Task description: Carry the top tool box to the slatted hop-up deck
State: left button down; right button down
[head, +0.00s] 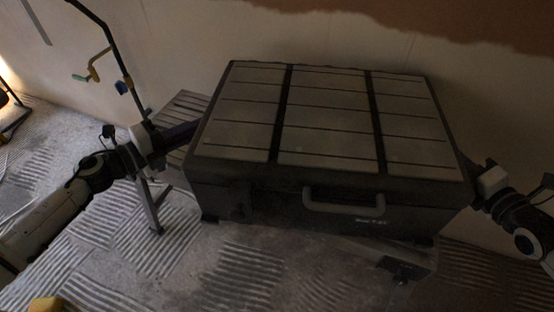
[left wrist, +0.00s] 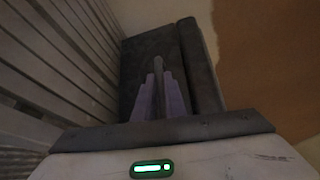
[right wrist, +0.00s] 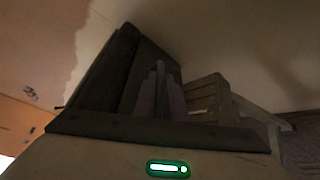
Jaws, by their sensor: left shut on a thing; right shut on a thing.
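The tool box (head: 330,120), dark with a pale ribbed lid and a front handle, fills the middle of the head view, level. My left gripper (head: 188,134) is shut on its left side and my right gripper (head: 478,172) on its right side. The box side also shows in the left wrist view (left wrist: 150,60) and the right wrist view (right wrist: 120,65). The slatted hop-up deck (head: 185,108) shows at the box's left, its rest hidden behind and below the box. Slats fill the left of the left wrist view (left wrist: 55,60). I cannot tell whether box and deck touch.
A splayed deck leg (head: 152,208) stands on the ridged, dusty floor (head: 240,270). A bent black pole with a coloured hook (head: 100,50) rises at the back left by the plastered wall (head: 190,40). A yellow thing (head: 46,304) lies at the bottom left.

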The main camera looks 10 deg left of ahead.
pick_arm(q)
jog(key=c, duration=2.2)
grip_release()
jog(key=shift+f, duration=0.2)
pick_arm(e)
jog(key=c, duration=2.2)
grip_release()
jog(key=shift+f, duration=0.2)
pick_arm(q)
jog(key=o, duration=0.4)
jog(key=shift+r, duration=0.1)
pick_arm(e)
jog(key=o, duration=0.4)
jog(key=shift+r, duration=0.1)
pick_arm(q)
jog(key=shift+v, duration=6)
pick_arm(e)
jog(key=shift+v, duration=6.05)
